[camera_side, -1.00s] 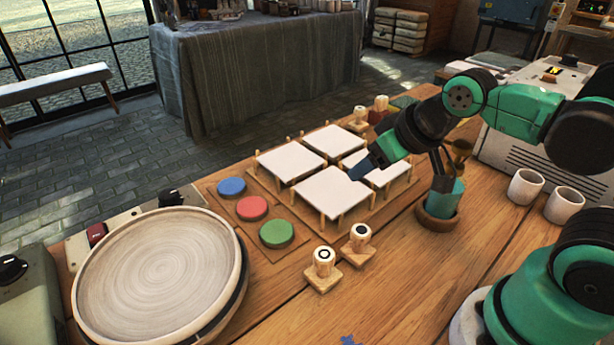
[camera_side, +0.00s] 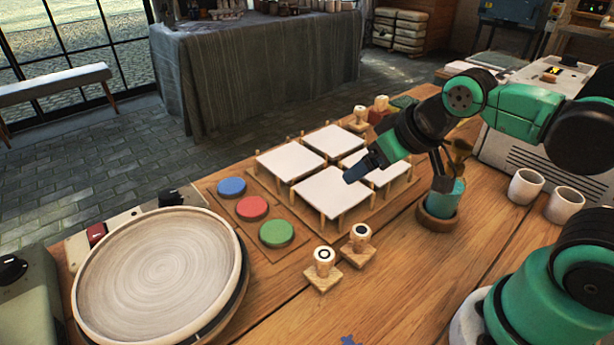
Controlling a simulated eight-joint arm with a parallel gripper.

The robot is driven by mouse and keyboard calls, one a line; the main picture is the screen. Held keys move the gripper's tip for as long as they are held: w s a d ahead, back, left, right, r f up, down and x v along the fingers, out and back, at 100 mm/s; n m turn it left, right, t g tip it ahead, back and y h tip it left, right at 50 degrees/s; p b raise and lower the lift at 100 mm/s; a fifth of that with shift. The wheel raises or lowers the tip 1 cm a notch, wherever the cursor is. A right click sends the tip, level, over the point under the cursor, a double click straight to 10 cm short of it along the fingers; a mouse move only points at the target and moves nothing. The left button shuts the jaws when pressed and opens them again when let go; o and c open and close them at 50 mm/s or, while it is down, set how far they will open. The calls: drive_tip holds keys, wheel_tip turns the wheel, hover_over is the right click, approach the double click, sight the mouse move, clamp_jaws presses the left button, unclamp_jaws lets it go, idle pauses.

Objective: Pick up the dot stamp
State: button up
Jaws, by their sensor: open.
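The dot stamp (camera_side: 359,236) appears to be the right one of two front wooden stamps, with a filled dark mark on its knob. It stands upright on a square base on the table. The stamp to its left (camera_side: 323,264) has a dark ring on top. My gripper (camera_side: 358,171) is open and points down-left above the front white tiles, up and behind the dot stamp. It is apart from the stamp and holds nothing I can see. The fingers overlap in this view, so the gap between them is hard to see.
Several white square tiles (camera_side: 328,196) rest on pegs. Blue, red and green pads (camera_side: 276,232) lie left of them. A round turntable (camera_side: 160,270) fills the left front. A teal pot (camera_side: 443,204) holding tools stands right of the dot stamp. Two more stamps (camera_side: 360,115) stand behind.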

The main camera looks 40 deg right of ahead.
sight(361, 230)
drive_tip(key=a+f+n+g, duration=0.1)
drive_tip(key=n+g, duration=0.1)
drive_tip(key=s+a+f+n+g, duration=0.1)
drive_tip(key=f+n+g, duration=0.2)
drive_tip(key=n+g, duration=0.1)
drive_tip(key=shift+s+a+f, duration=0.25)
drive_tip(key=shift+a+f, duration=0.15)
drive_tip(key=shift+s+a+f+n+g, duration=0.15)
drive_tip(key=shift+s+f+n+g, duration=0.1)
drive_tip(key=shift+f+n+g, duration=0.25)
drive_tip(key=shift+f, duration=2.65)
drive_tip(key=shift+c, duration=0.2)
clamp_jaws()
drive_tip(key=shift+r, duration=0.15)
wheel_tip(361, 230, up, 20)
